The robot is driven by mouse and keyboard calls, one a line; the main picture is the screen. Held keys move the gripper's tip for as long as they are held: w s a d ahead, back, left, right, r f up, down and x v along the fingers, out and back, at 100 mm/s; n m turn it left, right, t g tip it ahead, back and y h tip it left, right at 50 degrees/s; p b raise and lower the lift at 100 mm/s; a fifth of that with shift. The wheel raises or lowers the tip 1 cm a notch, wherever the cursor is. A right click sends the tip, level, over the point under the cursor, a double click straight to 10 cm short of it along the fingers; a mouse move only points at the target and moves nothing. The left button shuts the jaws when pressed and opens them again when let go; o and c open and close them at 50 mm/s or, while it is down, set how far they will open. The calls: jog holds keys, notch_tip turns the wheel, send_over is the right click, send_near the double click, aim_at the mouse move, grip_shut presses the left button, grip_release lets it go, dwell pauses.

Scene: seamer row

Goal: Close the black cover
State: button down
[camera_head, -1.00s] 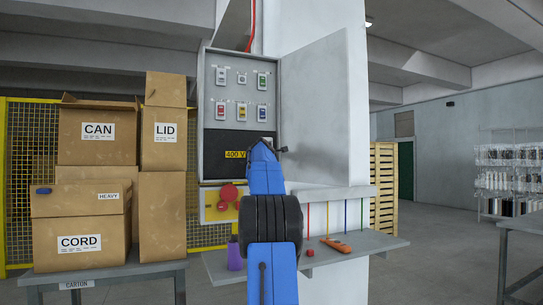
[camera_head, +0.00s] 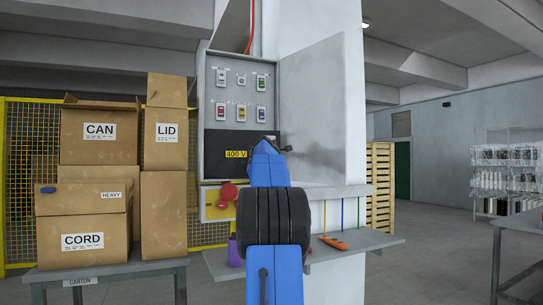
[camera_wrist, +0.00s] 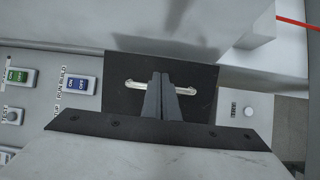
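The black cover (camera_head: 220,158) is on the lower part of the open grey cabinet, beside a yellow "400 V" label; my arm hides its right side. In the wrist view the black cover (camera_wrist: 122,100) shows as a dark plate with a pale bar handle (camera_wrist: 132,85). My gripper (camera_wrist: 162,76) has its two dark fingers together across the middle of the handle. I cannot tell whether they touch it, and nothing shows held between them. In the head view the gripper (camera_head: 284,150) is at the cabinet's lower right, mostly hidden by my blue arm.
The cabinet door (camera_head: 318,100) stands open to the right. Switches (camera_head: 241,96) sit above the cover. A grey shelf (camera_head: 375,240) with an orange-handled tool (camera_head: 333,242) is below. Cartons (camera_head: 85,225) stand on a table at left. Open floor lies at right.

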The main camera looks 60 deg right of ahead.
jog(key=s+a, duration=0.1)
jog(key=s, duration=0.4)
jog(key=w+a+m+g+h, duration=0.1)
jog(key=w+a+m+g, duration=0.15)
jog(key=a, duration=0.55)
jog(key=w+a+m+g+h, duration=0.15)
jog(key=a+g, duration=0.25)
jog(key=a, duration=0.4)
jog(key=w+d, duration=0.2)
jog(key=d, duration=1.2)
jog(key=shift+w+f+y, duration=0.15)
jog(key=shift+w+y, duration=0.2)
jog(key=shift+y, duration=0.1)
jog(key=shift+t, duration=0.25)
